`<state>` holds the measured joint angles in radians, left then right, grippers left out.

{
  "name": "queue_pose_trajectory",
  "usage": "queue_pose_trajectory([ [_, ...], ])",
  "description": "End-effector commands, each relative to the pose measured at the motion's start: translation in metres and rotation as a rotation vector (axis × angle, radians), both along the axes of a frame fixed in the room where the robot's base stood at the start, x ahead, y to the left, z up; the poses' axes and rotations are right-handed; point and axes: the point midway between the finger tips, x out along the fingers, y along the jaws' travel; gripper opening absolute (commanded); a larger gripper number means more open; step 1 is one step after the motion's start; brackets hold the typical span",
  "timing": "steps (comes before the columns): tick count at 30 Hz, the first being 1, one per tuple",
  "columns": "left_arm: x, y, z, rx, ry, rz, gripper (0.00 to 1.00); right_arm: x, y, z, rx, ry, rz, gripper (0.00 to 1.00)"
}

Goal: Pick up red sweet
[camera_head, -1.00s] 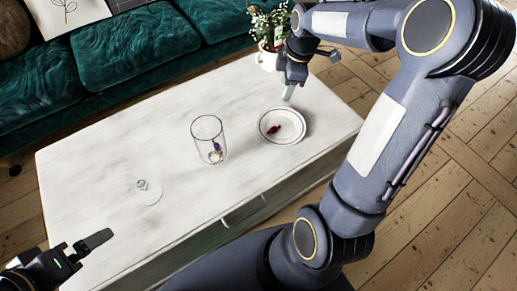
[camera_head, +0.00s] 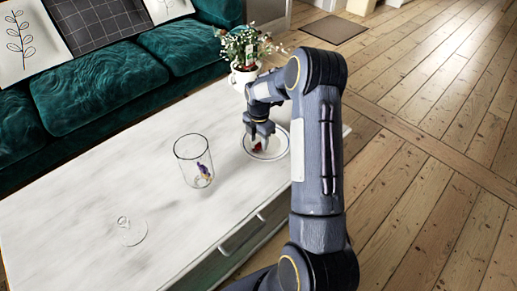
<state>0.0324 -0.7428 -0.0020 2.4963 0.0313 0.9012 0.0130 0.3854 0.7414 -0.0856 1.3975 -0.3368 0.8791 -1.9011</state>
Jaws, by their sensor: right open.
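The red sweet (camera_head: 257,147) lies on a white plate (camera_head: 277,152) with a dark rim line, near the right end of the marble-topped table. My right gripper (camera_head: 258,143) is directly over the plate, pointing down, with its fingers at the red sweet. The gripper is open, and its fingers partly hide the sweet. I cannot tell whether the fingers touch it. My left gripper is out of view.
A clear glass jar (camera_head: 193,162) with a few small sweets stands left of the plate. A glass lid (camera_head: 131,231) lies nearer the front left. A white vase with flowers (camera_head: 244,76) stands behind my right arm. A green sofa (camera_head: 105,78) lies beyond the white table (camera_head: 75,210).

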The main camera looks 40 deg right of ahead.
Motion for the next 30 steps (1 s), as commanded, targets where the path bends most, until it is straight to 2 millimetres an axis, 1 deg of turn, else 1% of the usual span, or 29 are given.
queue_pose_trajectory([
  [1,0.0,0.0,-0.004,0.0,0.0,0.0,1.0,-0.0004,0.0,-0.0094,0.001,0.001,0.0,0.45],
  [3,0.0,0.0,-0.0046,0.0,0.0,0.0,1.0,-0.0003,0.0002,-0.0135,0.001,0.001,-0.001,0.45],
  [9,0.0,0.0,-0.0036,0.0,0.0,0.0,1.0,-0.0002,0.0,-0.0128,0.0,0.0,-0.001,0.45],
  [11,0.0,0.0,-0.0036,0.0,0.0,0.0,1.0,-0.0002,0.0,-0.0128,0.0,0.0,-0.001,0.39],
  [18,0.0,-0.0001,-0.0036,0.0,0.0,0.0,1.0,-0.0002,0.0,-0.0126,0.0,0.0,-0.001,0.07],
  [20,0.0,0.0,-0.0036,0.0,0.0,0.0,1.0,-0.0002,0.0,-0.0126,0.0,0.0,-0.001,0.0],
  [30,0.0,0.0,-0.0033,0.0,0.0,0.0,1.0,-0.0001,0.0,-0.0115,0.0,-0.001,-0.001,0.0],
])
